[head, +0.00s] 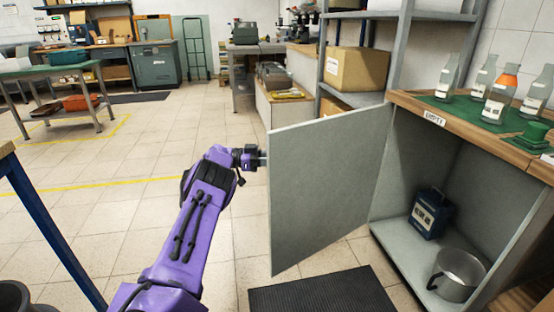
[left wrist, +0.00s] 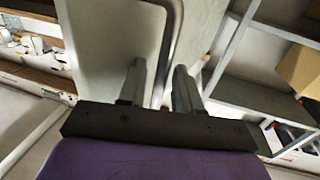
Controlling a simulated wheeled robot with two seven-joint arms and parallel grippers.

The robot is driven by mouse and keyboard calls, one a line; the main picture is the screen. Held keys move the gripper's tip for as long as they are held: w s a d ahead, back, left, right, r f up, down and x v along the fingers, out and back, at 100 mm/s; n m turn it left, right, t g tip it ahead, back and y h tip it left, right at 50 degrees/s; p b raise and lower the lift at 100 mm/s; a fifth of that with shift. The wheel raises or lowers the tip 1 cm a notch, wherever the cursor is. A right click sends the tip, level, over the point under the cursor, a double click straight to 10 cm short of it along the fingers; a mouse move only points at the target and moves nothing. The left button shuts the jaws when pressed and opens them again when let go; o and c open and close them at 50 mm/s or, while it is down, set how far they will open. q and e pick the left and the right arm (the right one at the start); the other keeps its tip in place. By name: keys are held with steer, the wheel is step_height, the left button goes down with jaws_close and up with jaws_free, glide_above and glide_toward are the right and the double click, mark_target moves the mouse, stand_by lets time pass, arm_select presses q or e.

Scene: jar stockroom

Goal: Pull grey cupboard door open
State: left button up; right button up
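The grey cupboard door (head: 325,185) stands wide open, swung out to the left of the cupboard (head: 395,245). Its handle is hidden behind the door's left edge in the head view. My left gripper (head: 262,157) is at that left edge. In the left wrist view the door's bar handle (left wrist: 178,22) runs down between the two fingers of my left gripper (left wrist: 160,80), which are close together around it. The exact contact with the bar is hard to see. My right gripper is not in view.
Inside the cupboard are a dark blue box (head: 430,213) and a metal pot (head: 457,274). Bottles (head: 500,95) stand on the green-matted top. A dark mat (head: 320,292) lies below the door. A blue-legged table (head: 55,235) is at left; the tiled floor between is clear.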

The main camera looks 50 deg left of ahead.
arm_select(q)
steer(key=p+v, duration=0.1)
steer(key=v, duration=0.9)
steer(key=shift+s+a, duration=0.2)
steer(key=shift+a, duration=0.05)
